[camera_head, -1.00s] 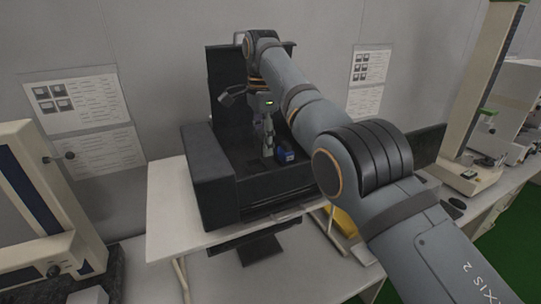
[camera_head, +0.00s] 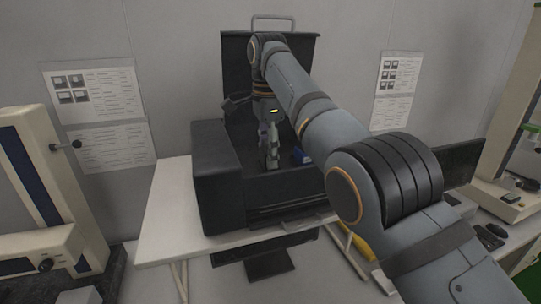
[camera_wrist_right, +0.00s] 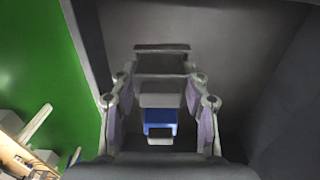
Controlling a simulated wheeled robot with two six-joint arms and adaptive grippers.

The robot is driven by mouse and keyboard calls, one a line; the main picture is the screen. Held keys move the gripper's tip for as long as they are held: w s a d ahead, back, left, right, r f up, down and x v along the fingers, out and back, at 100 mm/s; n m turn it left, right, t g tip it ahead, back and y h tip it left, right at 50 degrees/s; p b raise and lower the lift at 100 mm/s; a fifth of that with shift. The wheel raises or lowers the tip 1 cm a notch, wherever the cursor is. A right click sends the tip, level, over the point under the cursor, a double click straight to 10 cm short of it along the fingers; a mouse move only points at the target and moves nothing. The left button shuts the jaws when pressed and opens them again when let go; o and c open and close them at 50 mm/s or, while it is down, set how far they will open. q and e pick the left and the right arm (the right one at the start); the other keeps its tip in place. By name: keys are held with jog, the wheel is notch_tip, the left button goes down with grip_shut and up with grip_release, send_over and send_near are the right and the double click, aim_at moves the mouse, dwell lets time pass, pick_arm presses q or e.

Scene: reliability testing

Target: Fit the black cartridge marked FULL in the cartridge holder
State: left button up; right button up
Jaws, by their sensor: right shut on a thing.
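My right gripper (camera_head: 271,158) points down inside an open dark machine (camera_head: 218,178), just left of a blue block (camera_head: 302,156). In the right wrist view, my right gripper (camera_wrist_right: 160,78) is shut on a dark piece between its fingertips, which looks like the black cartridge (camera_wrist_right: 161,62). No FULL mark is readable. The blue block (camera_wrist_right: 160,122) shows between the fingers in this view; I cannot tell its distance from them. The cartridge holder cannot be told apart in the dark interior. My left gripper is not in view.
The machine stands on a white table (camera_head: 168,215), its lid (camera_head: 236,75) raised against the wall. Its side walls close in around my right gripper. A dark monitor (camera_head: 462,163) stands at the right, and a pale frame-like device (camera_head: 75,245) at the left.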

jog(key=shift+f, duration=0.3)
jog(key=shift+w+f, duration=0.1)
jog(key=shift+f, duration=0.1)
jog(key=shift+w+d+f+b, duration=0.15)
jog(key=shift+d+f+b, duration=0.05)
jog(key=shift+b, duration=0.2)
jog(key=shift+f, duration=0.1)
jog(key=shift+a, duration=0.1)
jog(key=o, duration=1.2)
jog(key=shift+f, duration=0.1)
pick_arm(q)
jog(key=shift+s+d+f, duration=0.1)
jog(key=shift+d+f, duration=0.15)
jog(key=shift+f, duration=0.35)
pick_arm(e)
jog(key=shift+o, duration=0.2)
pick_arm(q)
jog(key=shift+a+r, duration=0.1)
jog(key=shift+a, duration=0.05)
